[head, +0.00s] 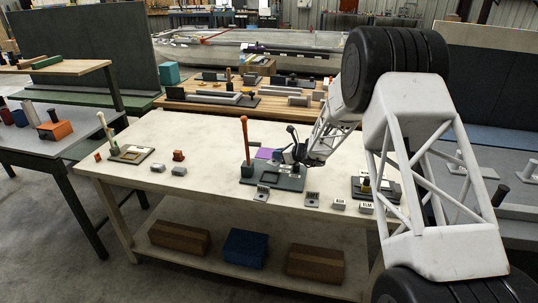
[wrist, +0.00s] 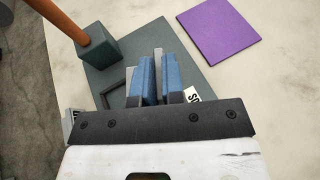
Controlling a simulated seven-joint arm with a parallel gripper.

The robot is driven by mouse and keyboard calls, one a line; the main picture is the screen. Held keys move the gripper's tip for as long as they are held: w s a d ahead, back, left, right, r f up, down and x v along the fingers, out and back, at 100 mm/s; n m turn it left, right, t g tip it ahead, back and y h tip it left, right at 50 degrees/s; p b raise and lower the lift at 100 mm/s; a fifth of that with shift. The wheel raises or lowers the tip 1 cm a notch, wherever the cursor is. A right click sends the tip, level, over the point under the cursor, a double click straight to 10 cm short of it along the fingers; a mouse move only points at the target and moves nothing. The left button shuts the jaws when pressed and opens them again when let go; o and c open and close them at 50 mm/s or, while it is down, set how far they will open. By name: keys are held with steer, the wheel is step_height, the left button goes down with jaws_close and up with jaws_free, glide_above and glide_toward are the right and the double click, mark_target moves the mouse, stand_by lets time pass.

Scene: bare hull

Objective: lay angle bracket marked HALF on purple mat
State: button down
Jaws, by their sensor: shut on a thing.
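My gripper (wrist: 155,75) has two blue fingers and is shut on a thin grey piece (wrist: 158,60), mostly hidden between them. No marking on that piece can be read. My gripper is over the dark grey-green fixture plate (wrist: 185,55), which also shows in the head view (head: 285,183). The purple mat (wrist: 218,32) lies flat and bare on the table beyond the plate, to the right in the wrist view. In the head view the mat (head: 265,153) is partly hidden behind the fixture and gripper. Two labelled grey brackets stand in front of the plate, one left (head: 262,194) and one right (head: 312,199).
A block with a tall orange handle (head: 245,145) stands at the plate's left end. Labelled grey blocks (head: 338,204) and another dark fixture (head: 365,188) are to the right. Small grey and orange pieces (head: 179,156) lie left. The cream table (head: 215,190) has bare room between.

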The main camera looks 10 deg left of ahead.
steer(key=shift+w, duration=0.15)
glide_above(269, 153)
steer(key=w+d, duration=0.2)
steer(key=shift+s+a+f, duration=0.15)
steer(key=shift+a+f, duration=0.05)
steer(key=shift+f, duration=0.55)
stand_by(0.3)
steer(key=shift+f, duration=1.75)
steer(key=shift+f, duration=0.15)
steer(key=c, duration=1.2)
jaws_free()
